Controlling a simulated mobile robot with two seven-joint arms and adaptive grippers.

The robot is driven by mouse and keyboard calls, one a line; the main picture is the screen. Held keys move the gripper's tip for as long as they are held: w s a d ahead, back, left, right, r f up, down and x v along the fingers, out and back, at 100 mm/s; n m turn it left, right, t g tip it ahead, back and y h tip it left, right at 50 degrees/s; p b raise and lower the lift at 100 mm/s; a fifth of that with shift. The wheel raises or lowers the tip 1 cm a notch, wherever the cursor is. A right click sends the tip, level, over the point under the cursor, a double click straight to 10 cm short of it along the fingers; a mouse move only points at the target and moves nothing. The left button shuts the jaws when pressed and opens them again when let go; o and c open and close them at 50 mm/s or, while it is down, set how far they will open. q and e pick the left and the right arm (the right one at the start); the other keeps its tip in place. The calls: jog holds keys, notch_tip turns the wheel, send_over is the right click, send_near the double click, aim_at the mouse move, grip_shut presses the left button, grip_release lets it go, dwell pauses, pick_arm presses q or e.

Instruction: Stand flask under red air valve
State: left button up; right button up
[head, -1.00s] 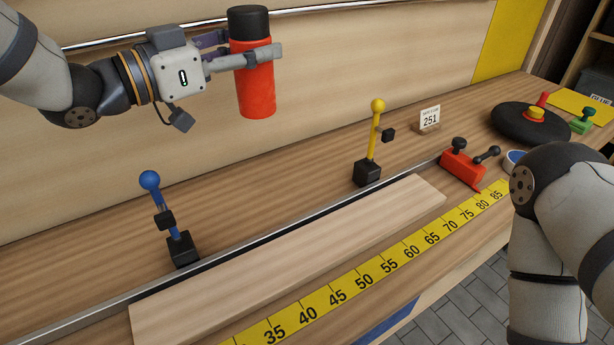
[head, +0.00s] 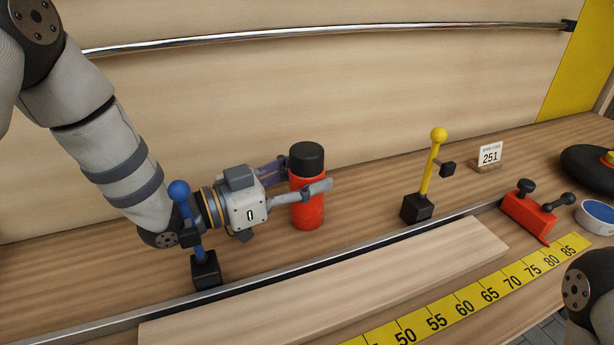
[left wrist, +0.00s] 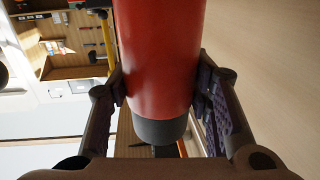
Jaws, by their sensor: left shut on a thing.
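The flask is a red cylinder with a black cap (head: 307,212), upright behind the metal rail, between the blue and yellow levers. My left gripper (head: 305,183) is shut on it from the left, a finger on each side of its upper body. I cannot tell whether its base touches the bench. In the left wrist view the flask (left wrist: 160,55) stands between both finger pads. No red air valve can be made out for certain. My right gripper is out of the head view; only part of my right arm shows.
A blue lever (head: 190,222) stands close by my left wrist. A yellow lever (head: 427,180) stands right of the flask. A red block with black knobs (head: 528,212) and a number card (head: 489,155) are farther right. A pale board (head: 330,290) lies in front of the rail.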

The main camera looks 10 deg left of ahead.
pick_arm(q)
jog(key=shift+r, duration=0.2)
jog(key=shift+f, duration=0.2)
jog(key=o, duration=1.4)
jog(key=shift+s+a+r, duration=0.15)
jog(key=shift+r, duration=0.1)
jog(key=v, duration=1.1)
jog(key=shift+s+a+p, duration=0.2)
jog(key=shift+s+p, duration=0.1)
jog(key=shift+p, duration=0.15)
jog(key=shift+f, duration=0.1)
